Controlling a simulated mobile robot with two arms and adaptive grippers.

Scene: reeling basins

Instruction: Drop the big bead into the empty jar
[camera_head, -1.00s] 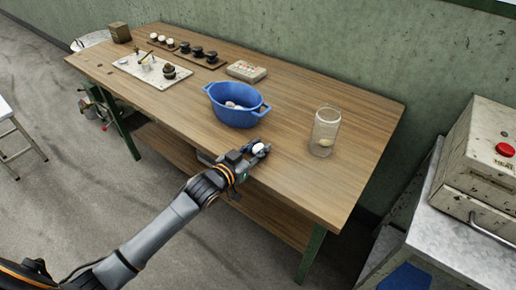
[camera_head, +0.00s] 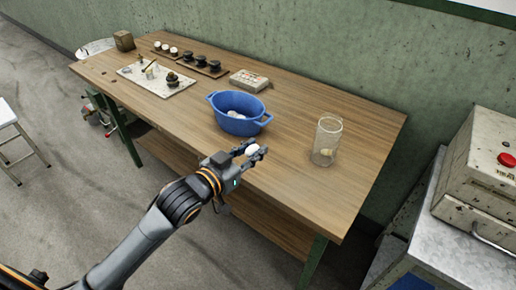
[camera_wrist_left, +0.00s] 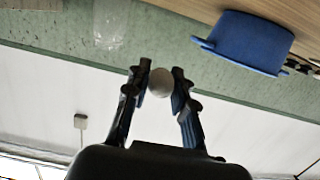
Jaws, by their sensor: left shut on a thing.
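A white rounded bead (camera_head: 252,150) is held between the fingertips of my left gripper (camera_head: 253,152), over the front edge of the table. It also shows in the left wrist view (camera_wrist_left: 161,83), pinched between both fingers. A clear glass jar (camera_head: 328,134) stands upright to the right of the gripper, apart from it. A small pale thing shows at the bottom of the jar, seemingly inside it. A blue two-handled pot (camera_head: 236,123) behind the gripper holds white rounded things. My right gripper is not in view.
The wooden table (camera_head: 290,180) is bare between pot and jar. A pale block with small studs (camera_head: 249,80) lies behind the pot. A white board (camera_head: 155,80) and dark-knobbed trays (camera_head: 200,66) are farther left. A worn box with a red button (camera_head: 480,165) stands right.

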